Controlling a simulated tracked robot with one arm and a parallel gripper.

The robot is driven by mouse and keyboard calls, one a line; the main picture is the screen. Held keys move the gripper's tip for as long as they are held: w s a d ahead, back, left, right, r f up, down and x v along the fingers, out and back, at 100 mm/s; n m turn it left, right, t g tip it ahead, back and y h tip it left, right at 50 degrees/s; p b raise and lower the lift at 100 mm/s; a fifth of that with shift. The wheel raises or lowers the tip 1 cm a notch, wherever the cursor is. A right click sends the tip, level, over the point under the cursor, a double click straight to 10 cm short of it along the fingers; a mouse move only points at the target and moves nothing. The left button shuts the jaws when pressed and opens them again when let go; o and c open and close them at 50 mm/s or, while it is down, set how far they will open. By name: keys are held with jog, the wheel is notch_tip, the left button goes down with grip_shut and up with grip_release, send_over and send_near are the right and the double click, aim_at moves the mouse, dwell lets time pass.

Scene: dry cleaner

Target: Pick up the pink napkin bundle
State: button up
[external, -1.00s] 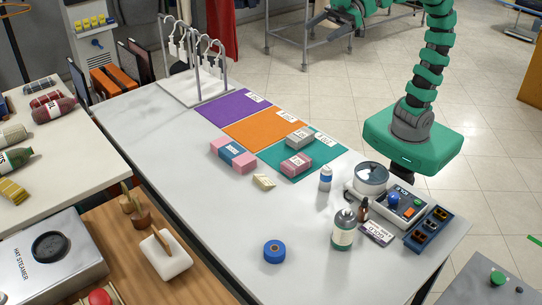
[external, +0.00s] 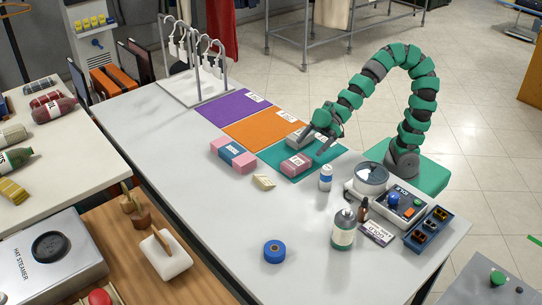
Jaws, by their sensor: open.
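A pink bundle with a blue band and label (external: 215,147) lies on the white table, just left of the orange mat. A smaller pink bundle with a pale label (external: 296,165) lies on the teal mat (external: 325,157). I cannot tell which of the two is the napkin bundle by name. My gripper (external: 313,147) is open above the teal mat, near the smaller pink bundle and a grey labelled bundle (external: 294,138), which it partly hides. It appears to hold nothing. The banded pink bundle is farther left of it.
Purple (external: 234,105) and orange (external: 255,130) mats lie behind the teal one. A cream block (external: 263,182), a small white-and-blue bottle (external: 326,178), a blue tape roll (external: 274,251) and a scale (external: 370,185) stand nearby. The table's left front is clear.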

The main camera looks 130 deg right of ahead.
aim_at(298, 160)
jog(key=shift+w+a+f+p, duration=0.1)
jog(key=shift+w+f+p, duration=0.3)
jog(key=shift+w, duration=0.2)
jog(key=shift+p+x, duration=1.65)
jog(key=shift+x, duration=1.45)
jog(key=c, duration=1.1)
